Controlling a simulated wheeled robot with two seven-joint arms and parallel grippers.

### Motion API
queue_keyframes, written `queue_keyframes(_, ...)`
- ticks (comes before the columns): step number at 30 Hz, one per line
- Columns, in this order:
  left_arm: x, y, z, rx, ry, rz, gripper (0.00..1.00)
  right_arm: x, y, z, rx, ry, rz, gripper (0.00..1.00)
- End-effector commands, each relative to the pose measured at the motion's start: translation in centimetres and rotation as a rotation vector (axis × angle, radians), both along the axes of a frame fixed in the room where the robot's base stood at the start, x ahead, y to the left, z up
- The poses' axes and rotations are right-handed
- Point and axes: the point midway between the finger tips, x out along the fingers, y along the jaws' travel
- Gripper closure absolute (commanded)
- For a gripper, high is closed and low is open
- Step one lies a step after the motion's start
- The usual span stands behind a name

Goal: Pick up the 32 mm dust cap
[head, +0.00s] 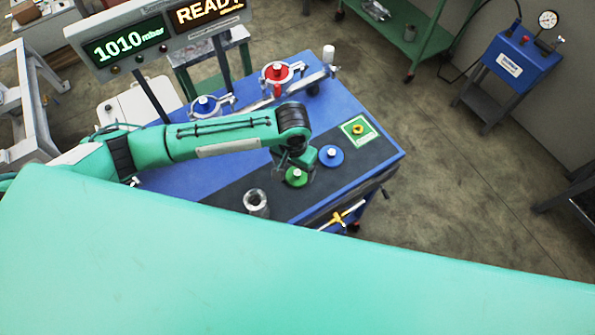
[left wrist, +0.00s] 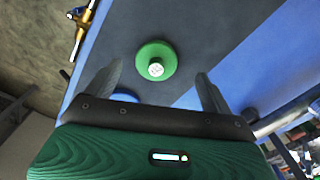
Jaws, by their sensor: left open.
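A green disc-shaped cap with a pale knob (head: 296,177) lies on the dark mat of the blue workbench. It also shows in the left wrist view (left wrist: 156,58), between and beyond the fingers. A blue cap with a pale knob (head: 331,156) lies to its upper right; in the left wrist view its blue edge (left wrist: 125,97) is mostly hidden by my gripper. No size marking is readable, so I cannot tell which is 32 mm. My left gripper (left wrist: 158,72) is open and empty, above the green cap. My right gripper is not in view.
A metal cylinder (head: 256,202) stands left of the green cap. A yellow ring (head: 358,129) sits on a green-and-white card near the right edge. A brass-coloured T-handled tool (head: 342,214) is at the front edge. Red (head: 277,71) and blue (head: 204,104) clamped fittings stand at the back.

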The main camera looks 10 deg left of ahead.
Motion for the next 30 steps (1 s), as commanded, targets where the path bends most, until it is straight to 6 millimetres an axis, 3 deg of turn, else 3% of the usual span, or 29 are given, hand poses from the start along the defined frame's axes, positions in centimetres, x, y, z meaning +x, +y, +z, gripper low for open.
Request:
queue_keyframes(5, 0.2, -0.2, -0.9, 0.0, 0.0, 0.0, 0.15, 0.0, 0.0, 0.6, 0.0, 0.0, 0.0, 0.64)
queue_keyframes(15, 0.6, -0.6, -5.0, 0.001, 0.001, -0.001, 0.15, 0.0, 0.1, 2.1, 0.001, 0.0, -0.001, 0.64)
queue_keyframes(23, 0.6, -0.6, -5.6, -0.001, -0.002, -0.001, 0.15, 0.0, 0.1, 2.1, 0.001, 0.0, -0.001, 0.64)
queue_keyframes(24, 0.6, -0.6, -5.6, -0.001, -0.002, -0.001, 0.17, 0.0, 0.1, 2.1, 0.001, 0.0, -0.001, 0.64)
queue_keyframes(30, 0.6, -0.6, -5.6, 0.0, -0.001, 0.0, 0.56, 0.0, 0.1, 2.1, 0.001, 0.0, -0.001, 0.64)
